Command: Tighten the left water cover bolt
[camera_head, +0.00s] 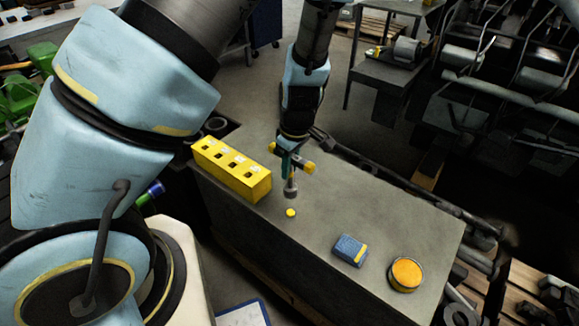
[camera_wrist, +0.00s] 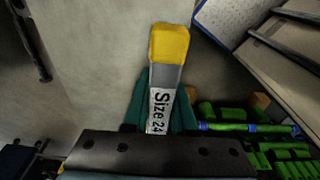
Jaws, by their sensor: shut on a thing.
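My gripper (camera_head: 288,163) is shut on a wrench with yellow ends (camera_head: 308,168) and holds it over the grey workbench. A dark shaft with a rounded grey socket end (camera_head: 291,189) hangs below the handle. In the wrist view, the wrench (camera_wrist: 168,75) has a yellow tip and a white "Size 24" label, between the teal fingers of my gripper (camera_wrist: 160,112). A small yellow round piece (camera_head: 291,213) lies on the bench just below the socket end; I cannot tell whether they touch. I cannot make out the left water cover bolt in either view.
A yellow block with several square holes (camera_head: 232,169) stands left of the wrench on the workbench (camera_head: 330,210). A blue sponge-like block (camera_head: 350,250) and an orange-topped round tin (camera_head: 405,274) lie towards the front right. Dark machinery (camera_head: 490,95) fills the upper right.

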